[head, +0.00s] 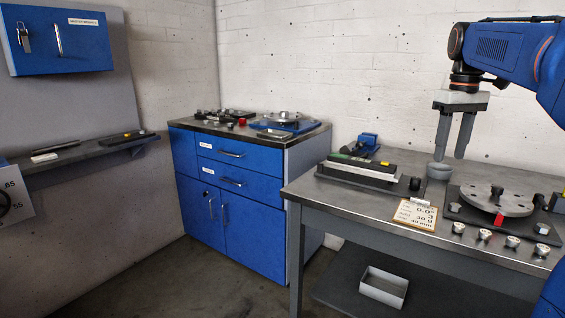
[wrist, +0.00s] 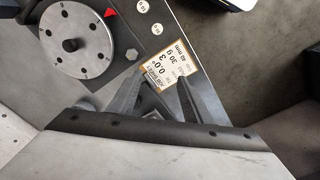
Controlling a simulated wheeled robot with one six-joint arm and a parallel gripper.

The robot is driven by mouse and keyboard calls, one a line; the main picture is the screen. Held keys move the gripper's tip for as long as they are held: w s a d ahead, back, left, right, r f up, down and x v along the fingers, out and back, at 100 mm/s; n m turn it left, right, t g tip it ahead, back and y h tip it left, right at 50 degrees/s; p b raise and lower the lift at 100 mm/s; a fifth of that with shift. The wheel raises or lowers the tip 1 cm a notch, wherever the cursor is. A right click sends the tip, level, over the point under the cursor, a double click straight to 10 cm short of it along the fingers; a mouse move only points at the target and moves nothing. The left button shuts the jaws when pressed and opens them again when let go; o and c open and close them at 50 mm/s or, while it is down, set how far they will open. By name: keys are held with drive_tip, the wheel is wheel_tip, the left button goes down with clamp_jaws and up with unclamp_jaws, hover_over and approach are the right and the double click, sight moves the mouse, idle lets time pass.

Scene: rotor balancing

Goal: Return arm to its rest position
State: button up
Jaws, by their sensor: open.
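My gripper (head: 454,152) is open and empty. The blue arm (head: 510,47) comes in from the upper right. In the wrist view the two fingers of my gripper (wrist: 168,82) show at the middle, in front of a printed card (wrist: 163,75). The card also lies near the bench's front edge in the head view (head: 415,214). A round metal rotor disc (head: 497,199) sits on a dark plate right of the gripper.
A black and white bar block (head: 362,172) lies at the bench's left. A blue cabinet (head: 240,190) stands behind left, with a wall shelf (head: 80,152) further left. The floor between is clear.

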drive_tip(key=s+a+f+m+t, duration=0.1)
drive_tip(key=s+a+f, duration=0.3)
drive_tip(key=s+f, duration=0.5)
drive_tip(key=s+a+f+t, duration=0.2)
drive_tip(key=s+a+f, duration=0.3)
drive_tip(key=s+f, duration=0.4)
drive_tip(key=s+a+f+m+t, duration=0.1)
drive_tip(key=s+a+f, duration=0.3)
drive_tip(key=s+f, duration=0.5)
drive_tip(key=shift+s+a+f+m, duration=0.15)
drive_tip(key=shift+s+a+m, duration=0.2)
drive_tip(key=shift+s, duration=0.3)
